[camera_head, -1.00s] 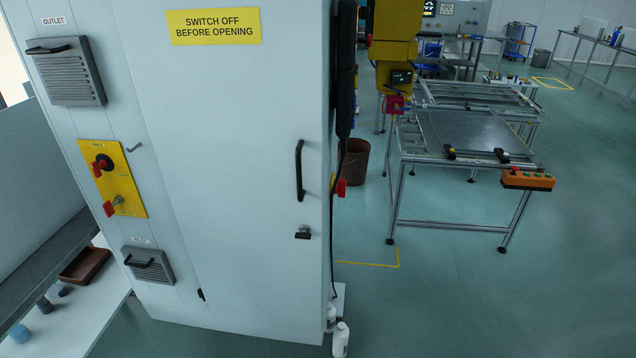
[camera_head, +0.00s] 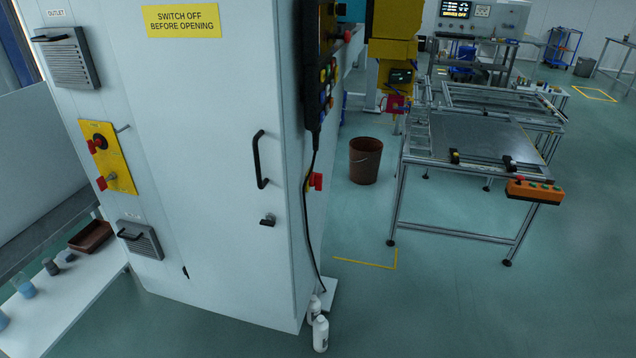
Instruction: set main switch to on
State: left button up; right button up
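A yellow plate (camera_head: 107,157) is on the front of the white cabinet, on its left part. It carries a red rotary knob (camera_head: 98,143) at the top and a smaller red-handled piece (camera_head: 105,181) below. The plate's label is too small to read. Another red handle on a yellow backing (camera_head: 315,181) is on the cabinet's right side, seen at a steep angle. I cannot tell which one is the main switch, nor the setting of either. Neither of my grippers is in view.
The cabinet (camera_head: 220,100) has a black door handle (camera_head: 260,160) and a pendant (camera_head: 318,75) on its right side. White bottles (camera_head: 320,333) stand at its foot. A brown bucket (camera_head: 365,160) and a metal-framed table (camera_head: 470,140) are to the right. Floor between is clear.

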aim_at(315, 179)
jog(key=u, duration=0.25)
jog(key=i+l+u, duration=0.1)
jog(key=l+u, duration=0.15)
jog(key=u, duration=0.15)
jog(key=l+u, duration=0.4)
jog(key=i+l+u, duration=0.1)
jog(key=l+u, duration=0.15)
jog(key=u, duration=0.15)
